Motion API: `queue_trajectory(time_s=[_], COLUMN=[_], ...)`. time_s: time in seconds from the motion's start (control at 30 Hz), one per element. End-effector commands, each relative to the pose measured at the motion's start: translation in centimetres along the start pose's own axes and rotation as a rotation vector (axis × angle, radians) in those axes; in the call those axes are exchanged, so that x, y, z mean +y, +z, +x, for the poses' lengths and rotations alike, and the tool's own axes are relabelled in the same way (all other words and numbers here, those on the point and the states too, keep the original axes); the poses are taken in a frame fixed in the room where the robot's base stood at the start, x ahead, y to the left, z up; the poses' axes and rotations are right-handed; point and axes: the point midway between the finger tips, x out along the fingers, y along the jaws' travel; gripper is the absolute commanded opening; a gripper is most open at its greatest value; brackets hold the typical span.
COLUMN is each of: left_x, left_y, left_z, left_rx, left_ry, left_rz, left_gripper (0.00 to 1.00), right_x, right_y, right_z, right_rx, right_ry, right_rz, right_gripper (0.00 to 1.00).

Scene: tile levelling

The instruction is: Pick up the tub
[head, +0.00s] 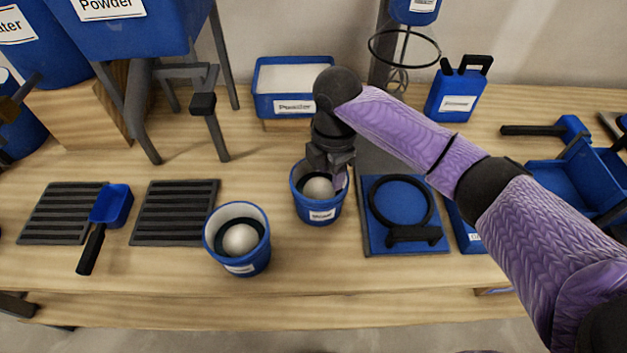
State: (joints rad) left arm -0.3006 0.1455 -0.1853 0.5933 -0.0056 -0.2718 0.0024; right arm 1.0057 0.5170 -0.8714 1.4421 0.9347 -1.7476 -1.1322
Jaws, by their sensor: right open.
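A round blue tub (319,213) with a white label stands upright near the middle of the table, with a pale rounded mass inside. My right gripper (334,172) points down over this tub's rear right rim. It is open, and a finger appears to reach inside the rim; whether it touches the wall I cannot tell. A second round blue tub (238,262), also holding a pale rounded mass, stands to the front left, apart from the gripper. My left gripper is not in view.
A rectangular blue powder container (292,104) stands behind. Two dark slotted mats (175,212) and a blue scoop (112,205) lie to the left. A blue board with a black ring (400,240) lies close on the right. Hoppers on grey legs stand back left.

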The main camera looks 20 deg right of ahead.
Motion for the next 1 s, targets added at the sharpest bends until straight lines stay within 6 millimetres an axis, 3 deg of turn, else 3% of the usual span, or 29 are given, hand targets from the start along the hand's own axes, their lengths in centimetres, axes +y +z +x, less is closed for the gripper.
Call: queue_trajectory(time_s=[0.1, 0.43, 0.67, 0.9, 1.0], left_x=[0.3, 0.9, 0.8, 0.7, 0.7], left_y=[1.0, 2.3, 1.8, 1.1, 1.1], left_z=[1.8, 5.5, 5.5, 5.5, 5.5], left_rx=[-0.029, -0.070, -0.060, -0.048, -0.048], left_ry=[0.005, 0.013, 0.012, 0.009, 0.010], left_rz=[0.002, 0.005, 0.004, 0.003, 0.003], left_gripper=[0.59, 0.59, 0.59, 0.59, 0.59], right_x=[-0.1, -0.9, -0.9, -0.9, -0.9], right_y=[0.0, 0.0, 0.1, 0.1, 0.1], right_z=[3.1, 9.1, 9.1, 9.1, 9.1], right_rx=[0.001, -0.001, -0.003, -0.003, -0.003], right_ry=[-0.008, -0.007, -0.001, -0.001, -0.002], right_rz=[0.001, 0.001, 0.001, 0.002, 0.002], right_gripper=[0.49, 0.49, 0.49, 0.00, 0.00])
